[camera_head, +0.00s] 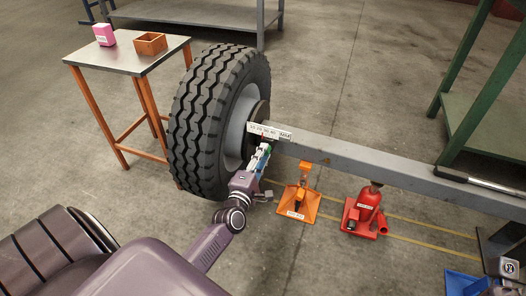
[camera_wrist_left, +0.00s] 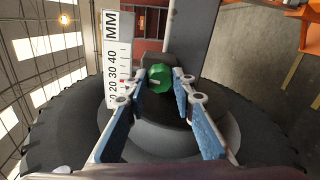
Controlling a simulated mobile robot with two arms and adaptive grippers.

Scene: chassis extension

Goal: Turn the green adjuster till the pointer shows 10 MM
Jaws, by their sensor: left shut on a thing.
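The green adjuster (camera_wrist_left: 160,78) is a knob by the wheel hub, between my left gripper's fingertips in the left wrist view. My left gripper (camera_head: 264,152) is shut on it beside the wheel. The same gripper shows in the left wrist view (camera_wrist_left: 160,86), with blue-padded fingers on both sides of the knob. The white MM scale (camera_wrist_left: 117,60) stands left of the knob; it also shows in the head view (camera_head: 284,135). A small red pointer (camera_wrist_left: 122,81) seems to lie between 20 and 30, but it is too small to read exactly. I see no right gripper.
A large tyre (camera_head: 200,115) stands left of the grey beam (camera_head: 370,162). An orange stand (camera_head: 298,205) and a red jack (camera_head: 366,212) are below the beam. A side table (camera_head: 120,58) holds a pink box (camera_head: 104,35) and an orange bin (camera_head: 150,43).

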